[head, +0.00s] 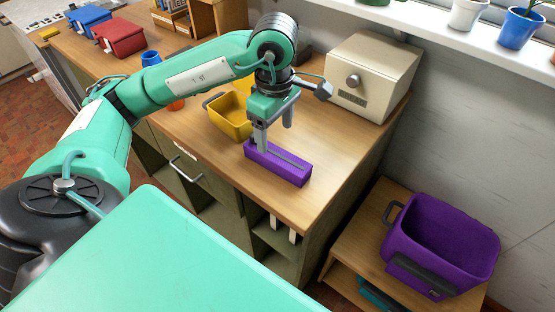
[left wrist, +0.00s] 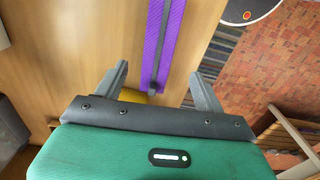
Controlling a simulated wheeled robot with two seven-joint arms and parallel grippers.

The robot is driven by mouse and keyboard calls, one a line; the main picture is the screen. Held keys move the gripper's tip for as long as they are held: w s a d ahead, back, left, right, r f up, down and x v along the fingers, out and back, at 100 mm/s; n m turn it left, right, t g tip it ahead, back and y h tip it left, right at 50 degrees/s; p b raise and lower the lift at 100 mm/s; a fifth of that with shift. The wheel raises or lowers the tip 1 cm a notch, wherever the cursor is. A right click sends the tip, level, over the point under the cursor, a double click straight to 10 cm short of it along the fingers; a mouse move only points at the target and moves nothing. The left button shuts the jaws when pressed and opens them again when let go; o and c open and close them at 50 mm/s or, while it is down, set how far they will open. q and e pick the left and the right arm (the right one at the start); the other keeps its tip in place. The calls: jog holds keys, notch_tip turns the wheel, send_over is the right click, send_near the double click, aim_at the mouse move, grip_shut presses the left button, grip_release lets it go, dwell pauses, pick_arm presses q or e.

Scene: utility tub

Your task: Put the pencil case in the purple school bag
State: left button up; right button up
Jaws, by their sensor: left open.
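The purple pencil case (head: 284,168) is a long box with a grey strip along its top. It lies near the front edge of the wooden counter. It also shows in the left wrist view (left wrist: 170,40), running up between the fingers. My left gripper (head: 275,138) is open and points down just over the case's far-left end, with its fingers apart on either side of it in the left wrist view (left wrist: 158,85). I cannot tell whether they touch it. The open purple school bag (head: 425,245), with dark handles, stands on a low wooden shelf at lower right. My right gripper is not in view.
A yellow container (head: 230,118) stands just behind the gripper. A cream box (head: 372,75) with a round knob is at the counter's back right. Red (head: 120,37) and blue (head: 88,19) cases lie at the far left. A gap separates counter and low shelf (head: 345,243).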

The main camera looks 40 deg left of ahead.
aim_at(277, 154)
pick_arm(q)
jog(key=shift+f, duration=2)
notch_tip(277, 154, down, 4)
jog(key=shift+w+d+f+p, duration=0.1)
jog(key=shift+p, duration=0.6)
jog(key=shift+f, duration=0.25)
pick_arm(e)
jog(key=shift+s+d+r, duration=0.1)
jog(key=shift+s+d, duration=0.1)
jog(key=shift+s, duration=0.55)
pick_arm(q)
jog(key=shift+c, duration=0.4)
jog(key=c, duration=1)
jog(key=shift+c, duration=0.6)
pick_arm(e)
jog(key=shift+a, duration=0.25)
pick_arm(q)
jog(key=shift+r, duration=0.15)
